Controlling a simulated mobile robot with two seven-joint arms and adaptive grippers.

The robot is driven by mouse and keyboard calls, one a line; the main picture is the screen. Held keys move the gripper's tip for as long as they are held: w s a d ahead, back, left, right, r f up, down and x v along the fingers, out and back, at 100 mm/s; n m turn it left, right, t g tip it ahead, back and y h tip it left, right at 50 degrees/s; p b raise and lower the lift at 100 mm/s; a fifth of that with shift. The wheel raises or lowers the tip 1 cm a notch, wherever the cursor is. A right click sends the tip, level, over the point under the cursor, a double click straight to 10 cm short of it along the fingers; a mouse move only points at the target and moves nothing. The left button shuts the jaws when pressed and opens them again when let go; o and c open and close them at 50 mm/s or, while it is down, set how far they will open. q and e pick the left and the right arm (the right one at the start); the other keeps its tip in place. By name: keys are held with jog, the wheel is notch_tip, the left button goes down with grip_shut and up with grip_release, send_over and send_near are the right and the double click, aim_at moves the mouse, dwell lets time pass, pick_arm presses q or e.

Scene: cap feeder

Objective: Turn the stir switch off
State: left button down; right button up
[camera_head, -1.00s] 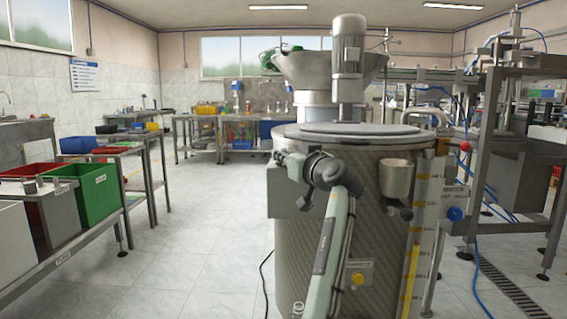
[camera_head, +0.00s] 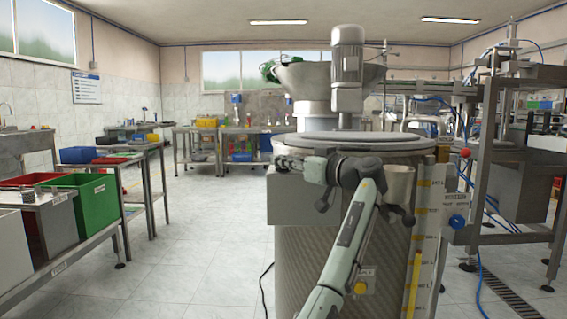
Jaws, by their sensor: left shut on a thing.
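A big steel mixing tank (camera_head: 315,250) with a flat lid (camera_head: 355,139) and an upright motor (camera_head: 347,60) stands in the middle. A grey box (camera_head: 300,208) is fixed on its front left side. My left arm rises in front of the tank. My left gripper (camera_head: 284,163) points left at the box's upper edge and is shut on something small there. The stir switch cannot be made out; the gripper covers that spot. A yellow button (camera_head: 361,288) on a plate sits lower on the tank, partly behind my arm. My right gripper is not in view.
A metal cup (camera_head: 399,183) hangs on the tank's right side beside my forearm. A steel frame with a blue knob (camera_head: 457,221) stands at the right. A bench with a green bin (camera_head: 85,205) is at the left. Tiled floor between is free.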

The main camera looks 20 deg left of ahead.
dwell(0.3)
pick_arm(q)
jog(key=c, duration=1.6)
grip_release()
jog(key=shift+a, duration=0.1)
jog(key=v, duration=1.2)
jog(key=shift+f, duration=0.1)
